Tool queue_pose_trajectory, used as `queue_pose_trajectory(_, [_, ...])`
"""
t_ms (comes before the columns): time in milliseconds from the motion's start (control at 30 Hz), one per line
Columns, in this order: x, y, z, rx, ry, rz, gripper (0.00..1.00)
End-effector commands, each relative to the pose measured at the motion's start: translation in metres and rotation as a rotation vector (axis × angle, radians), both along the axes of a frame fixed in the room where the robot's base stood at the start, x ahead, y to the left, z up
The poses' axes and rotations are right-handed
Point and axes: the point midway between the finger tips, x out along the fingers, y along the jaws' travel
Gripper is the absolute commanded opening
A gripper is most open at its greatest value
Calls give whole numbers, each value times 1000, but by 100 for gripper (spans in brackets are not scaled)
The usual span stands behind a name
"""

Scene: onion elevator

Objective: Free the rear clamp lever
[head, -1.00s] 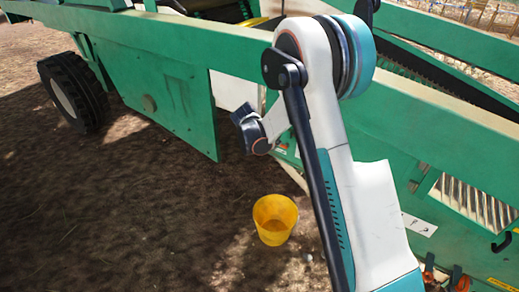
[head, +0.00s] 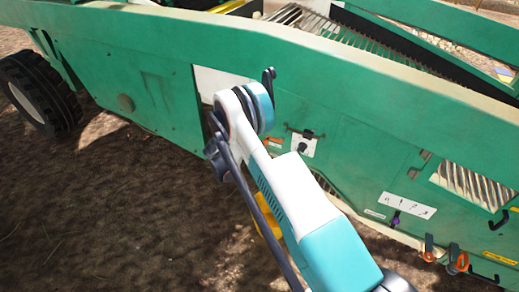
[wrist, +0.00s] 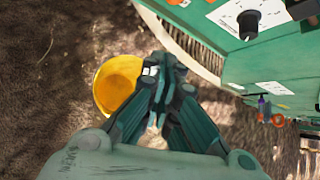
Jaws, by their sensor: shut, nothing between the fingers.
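Several small levers or clamps sit on the green machine side, and I cannot tell for certain which is the rear clamp lever. Two orange-and-black clamps, the left one (head: 428,250) and the right one (head: 458,260), sit low at the right in the head view. A purple-headed fitting (head: 396,217) is just up and left of them; it also shows in the wrist view (wrist: 262,104), near an orange ring (wrist: 278,120). My gripper (wrist: 166,68) is shut and empty, apart from these parts, with the ground and bucket behind its tips. In the head view my arm hides it.
The green machine side panel (head: 160,95) runs across the view. A black knob (head: 302,146) on a white plate is right of my arm and also shows in the wrist view (wrist: 248,22). A yellow bucket (wrist: 116,84) stands on bare dirt, mostly hidden by my arm in the head view.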

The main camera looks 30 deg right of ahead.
Motion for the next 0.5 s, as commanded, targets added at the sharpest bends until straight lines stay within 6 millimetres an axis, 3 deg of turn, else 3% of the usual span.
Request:
queue_pose_trajectory(333, [0,-1,-1,0,0,0,0])
queue_pose_trajectory(500, [4,-13,-14,0,-1,-2,0])
